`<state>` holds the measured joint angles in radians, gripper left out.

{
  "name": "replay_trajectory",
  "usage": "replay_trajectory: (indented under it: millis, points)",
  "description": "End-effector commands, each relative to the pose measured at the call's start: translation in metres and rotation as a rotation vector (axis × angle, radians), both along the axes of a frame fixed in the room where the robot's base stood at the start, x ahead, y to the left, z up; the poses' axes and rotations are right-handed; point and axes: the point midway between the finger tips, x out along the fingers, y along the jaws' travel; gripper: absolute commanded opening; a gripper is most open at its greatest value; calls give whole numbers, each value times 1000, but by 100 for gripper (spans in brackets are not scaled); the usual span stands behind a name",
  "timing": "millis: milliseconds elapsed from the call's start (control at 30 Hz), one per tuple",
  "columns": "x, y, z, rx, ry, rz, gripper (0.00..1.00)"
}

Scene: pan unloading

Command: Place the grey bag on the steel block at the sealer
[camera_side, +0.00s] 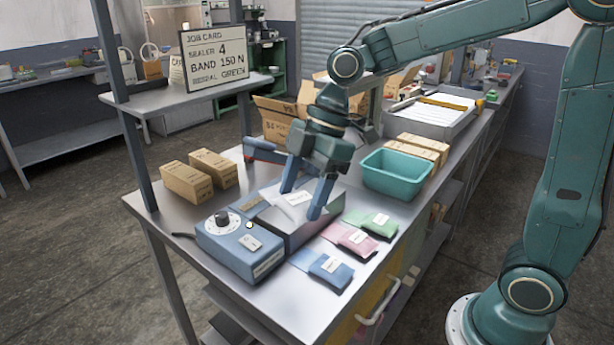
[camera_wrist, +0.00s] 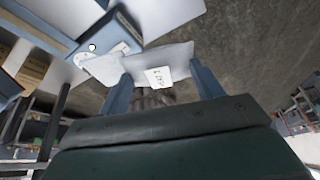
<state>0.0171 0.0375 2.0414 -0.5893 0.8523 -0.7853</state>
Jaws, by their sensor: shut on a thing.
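My gripper (camera_side: 301,202) points down over the sealer, shut on the grey bag (camera_side: 290,203). The bag is pale and flat, with a white label. In the wrist view the bag (camera_wrist: 128,68) spans between my two fingers, label facing the camera. The steel block (camera_side: 301,240) is a grey block joined to the right of the blue sealer (camera_side: 240,248), which has a black dial. The bag is over the block and hides part of its top. I cannot tell whether the bag touches it.
Blue (camera_side: 328,268), pink (camera_side: 350,238) and green (camera_side: 374,221) pouches lie right of the block. A teal bin (camera_side: 397,186) stands behind them. Small cartons (camera_side: 187,182) sit at the left. A job card (camera_side: 216,58) on the shelf reads sealer 4, band 150 N, reseal green.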

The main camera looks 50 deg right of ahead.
Motion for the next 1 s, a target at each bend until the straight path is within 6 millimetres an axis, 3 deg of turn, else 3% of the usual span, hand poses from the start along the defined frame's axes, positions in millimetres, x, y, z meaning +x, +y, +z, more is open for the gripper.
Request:
replay_trajectory:
  millis: [300, 500, 700, 1000]
  points:
    - [79, -52, -48, -3, 2, -577, 41]
    - [110, -85, -70, -2, 0, -840, 41]
    - [121, -101, -79, -1, -1, -950, 41]
    - [123, -106, -77, -1, 1, -965, 41]
